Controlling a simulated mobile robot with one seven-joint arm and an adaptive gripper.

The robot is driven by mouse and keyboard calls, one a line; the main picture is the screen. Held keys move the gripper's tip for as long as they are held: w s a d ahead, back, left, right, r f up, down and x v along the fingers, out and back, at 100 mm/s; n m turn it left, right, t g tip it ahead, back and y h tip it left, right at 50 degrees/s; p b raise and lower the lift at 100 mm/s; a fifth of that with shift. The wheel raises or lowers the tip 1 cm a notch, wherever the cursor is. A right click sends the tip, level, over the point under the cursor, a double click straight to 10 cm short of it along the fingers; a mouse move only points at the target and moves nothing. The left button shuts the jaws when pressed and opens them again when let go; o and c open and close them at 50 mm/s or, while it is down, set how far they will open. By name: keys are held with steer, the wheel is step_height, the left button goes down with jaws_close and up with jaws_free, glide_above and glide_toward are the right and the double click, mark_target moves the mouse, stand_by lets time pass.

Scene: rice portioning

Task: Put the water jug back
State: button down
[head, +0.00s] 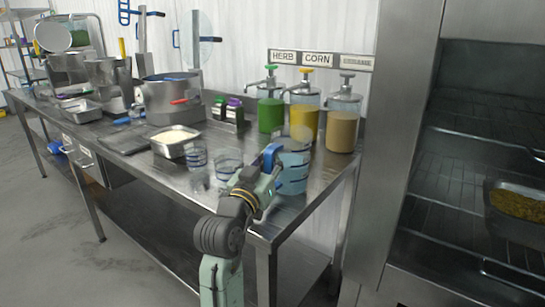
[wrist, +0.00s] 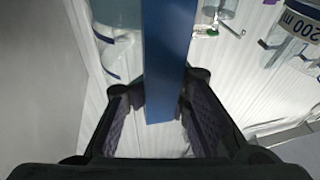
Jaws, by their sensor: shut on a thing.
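The water jug (head: 293,176) is clear with pale blue contents and blue bands. It appears upright at the right front corner of the steel table (head: 150,171); I cannot tell whether it touches the top. My gripper (head: 268,178) is at its left side, by the blue handle (head: 271,155). In the wrist view the blue handle (wrist: 168,60) runs between the two dark fingers of my gripper (wrist: 166,112), which are shut on it. The arm hides part of the jug's near side.
Two clear measuring cups (head: 196,157) (head: 228,166) stand left of the jug. Behind are green (head: 271,115), yellow (head: 303,122) and tan (head: 342,130) pump dispensers. A white-filled tray (head: 175,141) and a large pot (head: 172,103) stand farther left. A steel rack (head: 480,130) is at right.

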steer(key=c, duration=1.4)
jaws_free()
steer(key=shift+o, duration=0.2)
steer(key=shift+s+a+f+b, duration=0.15)
steer(key=shift+s+f+b, duration=0.05)
steer(key=shift+s+b, duration=0.15)
steer(key=r+b+v, duration=0.2)
steer(key=v, duration=1)
steer(key=shift+s+a+r+b, duration=0.2)
steer(key=shift+s+r+b, duration=0.1)
steer(key=shift+b, duration=0.05)
